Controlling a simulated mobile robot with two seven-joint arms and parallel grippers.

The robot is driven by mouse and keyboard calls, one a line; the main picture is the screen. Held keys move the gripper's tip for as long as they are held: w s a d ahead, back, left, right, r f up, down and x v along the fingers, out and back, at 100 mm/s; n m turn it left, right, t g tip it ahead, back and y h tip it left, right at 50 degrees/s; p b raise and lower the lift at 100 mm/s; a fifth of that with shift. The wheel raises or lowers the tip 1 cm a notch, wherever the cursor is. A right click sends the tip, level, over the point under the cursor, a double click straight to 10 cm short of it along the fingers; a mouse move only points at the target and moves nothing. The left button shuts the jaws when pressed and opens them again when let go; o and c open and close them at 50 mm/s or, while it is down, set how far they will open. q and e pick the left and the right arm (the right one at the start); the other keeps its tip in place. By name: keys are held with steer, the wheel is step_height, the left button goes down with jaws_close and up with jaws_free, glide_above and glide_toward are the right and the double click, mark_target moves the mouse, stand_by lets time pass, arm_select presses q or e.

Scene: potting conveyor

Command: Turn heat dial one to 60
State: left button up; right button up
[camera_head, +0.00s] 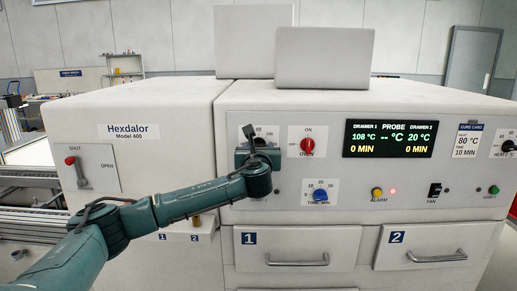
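My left gripper (252,146) is at the left end of the oven's control panel, in front of heat dial one. It hides the dial knob, so I cannot see the pointer or whether the fingers are closed on it. Only part of the dial's white scale plate (268,131) shows above and beside the gripper. The display (389,139) reads 108 °C for drawer 1, 20 °C for drawer 2, and 0 MIN under both. My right gripper is not in view.
A red OVEN switch (307,145) and a blue TIME dial (320,195) are right of the gripper. Heat dial two (508,146) is at the far right. Drawer 1 (297,258) and drawer 2 (437,245) are below. A cure card (467,140) reads 80 °C, 10 MIN.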

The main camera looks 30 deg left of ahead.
arm_select(q)
steer(key=c, duration=0.7)
steer(key=shift+c, duration=0.2)
